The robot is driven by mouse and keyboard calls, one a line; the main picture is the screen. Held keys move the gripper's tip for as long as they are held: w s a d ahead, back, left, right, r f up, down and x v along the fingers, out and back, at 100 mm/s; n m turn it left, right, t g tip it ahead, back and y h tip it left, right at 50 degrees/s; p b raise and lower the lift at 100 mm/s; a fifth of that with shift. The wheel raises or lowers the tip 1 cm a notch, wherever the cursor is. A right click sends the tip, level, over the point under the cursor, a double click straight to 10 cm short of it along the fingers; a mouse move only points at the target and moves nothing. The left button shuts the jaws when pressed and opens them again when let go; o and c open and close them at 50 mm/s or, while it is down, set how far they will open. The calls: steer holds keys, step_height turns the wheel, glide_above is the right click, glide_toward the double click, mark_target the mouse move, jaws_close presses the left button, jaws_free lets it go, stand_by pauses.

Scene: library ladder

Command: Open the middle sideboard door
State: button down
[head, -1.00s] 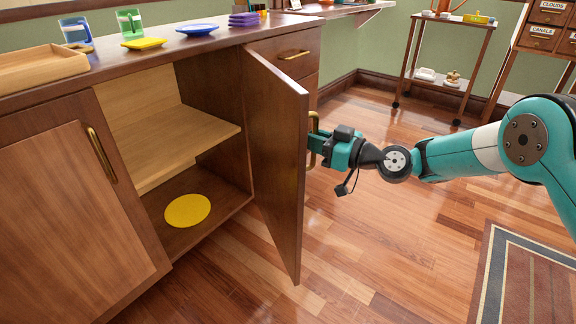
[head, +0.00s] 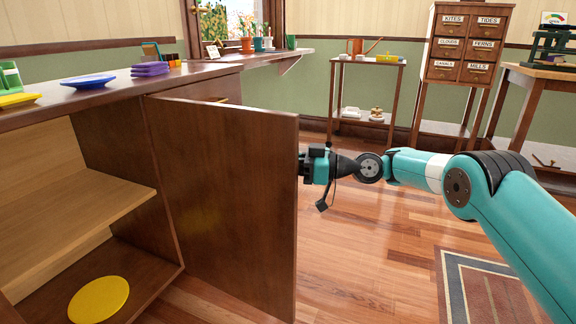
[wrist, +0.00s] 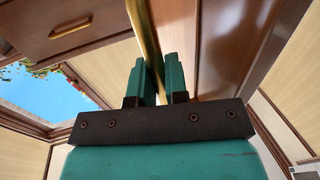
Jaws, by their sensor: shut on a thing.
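The middle sideboard door (head: 225,200) stands wide open in the head view, swung out from the sideboard (head: 170,105) with its inner face toward me. My gripper (head: 305,166) is at the door's far side, partly hidden behind its free edge. In the wrist view my gripper (wrist: 160,80) is shut on the brass door handle (wrist: 147,35), which passes between its two teal fingers. The handle is hidden behind the door in the head view. The open compartment shows a wooden shelf (head: 75,230) and a yellow disc (head: 98,299) on its floor.
A blue plate (head: 88,81), a yellow dish (head: 18,100) and purple stacked items (head: 150,69) sit on the sideboard top. A wheeled cart (head: 365,95) and a labelled drawer cabinet (head: 467,50) stand at the back. A rug (head: 500,290) lies at right; the floor between is clear.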

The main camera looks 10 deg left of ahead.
steer(key=shift+a+r, duration=0.1)
steer(key=shift+a, duration=0.1)
steer(key=c, duration=1.1)
jaws_free()
steer(key=shift+c, duration=0.2)
steer(key=shift+d, duration=0.1)
steer(key=shift+d, duration=0.1)
steer(key=shift+d, duration=0.3)
steer(key=d+b, duration=0.6)
steer(key=b, duration=0.5)
steer(key=shift+s+d+f, duration=0.15)
steer(key=shift+d+f, duration=0.05)
steer(key=shift+d, duration=0.1)
steer(key=shift+r, duration=0.15)
